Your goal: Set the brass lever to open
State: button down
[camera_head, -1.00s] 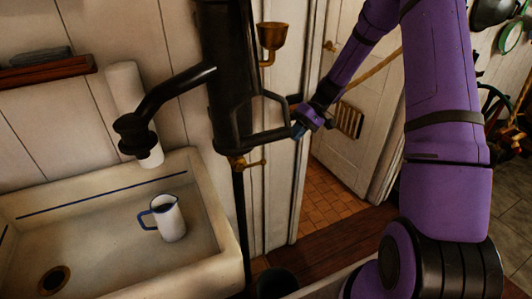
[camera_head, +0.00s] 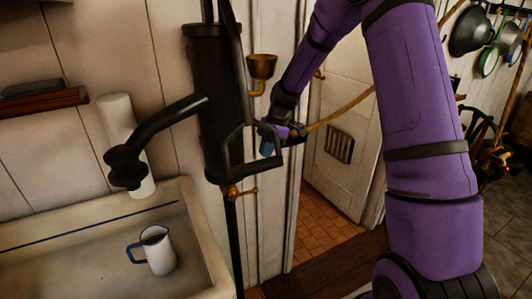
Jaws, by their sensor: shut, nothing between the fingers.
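The brass lever (camera_head: 243,191) is a small tap handle under the black pump body. It sticks out to the right, roughly level, with a rounded knob at its end. My gripper (camera_head: 266,149) is above and slightly right of the lever, apart from it in the picture, beside the black pump bracket. It is shut and empty, fingers pointing down. Part of the fingers is dark and small, so contact with the bracket cannot be told.
The black pump (camera_head: 215,100) with its spout and a brass cup (camera_head: 262,67) stands close to my gripper. A stone sink (camera_head: 90,215) holds a white blue-rimmed jug (camera_head: 160,254). A door (camera_head: 340,175) with a grille is behind my arm.

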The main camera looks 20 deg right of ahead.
jog(key=x, duration=1.1)
jog(key=shift+s+d+f, duration=0.15)
jog(key=shift+d+f, duration=0.05)
jog(key=shift+d, duration=0.15)
jog(key=shift+d+f+y, duration=0.15)
jog(key=shift+f+y, duration=0.25)
jog(key=shift+y, duration=0.1)
jog(key=a+f+y, duration=0.5)
jog(key=f+y, duration=0.6)
jog(key=y, duration=0.1)
jog(key=shift+g+y, duration=0.3)
dwell(0.7)
dwell(0.3)
dwell(0.4)
